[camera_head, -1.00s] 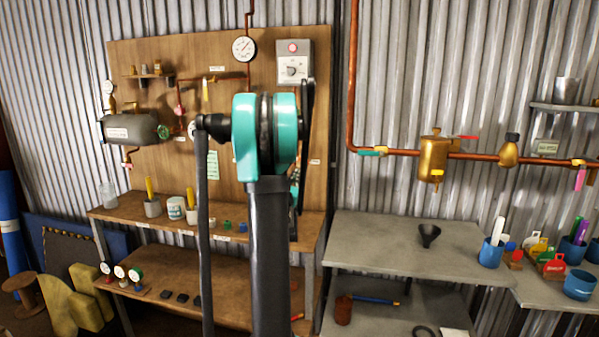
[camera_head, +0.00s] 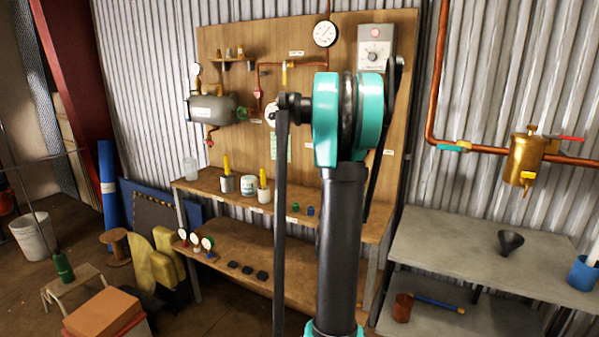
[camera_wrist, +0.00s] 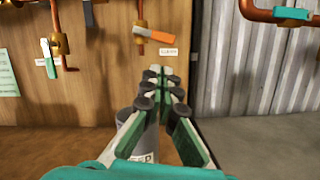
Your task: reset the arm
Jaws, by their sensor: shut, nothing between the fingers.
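My gripper (camera_wrist: 160,74) shows in the wrist view, its two fingers drawn together at the tips with nothing between them. In the head view my arm stands upright in front of the wooden panel (camera_head: 230,45), and my gripper is hidden there.
A wooden workbench (camera_head: 215,187) with cups stands left of my arm. A grey table (camera_head: 450,235) with a black funnel (camera_head: 510,242) stands to the right. A brass vessel (camera_head: 525,158) hangs on copper pipe. A stool (camera_head: 75,285) and a white bucket (camera_head: 33,235) are at far left.

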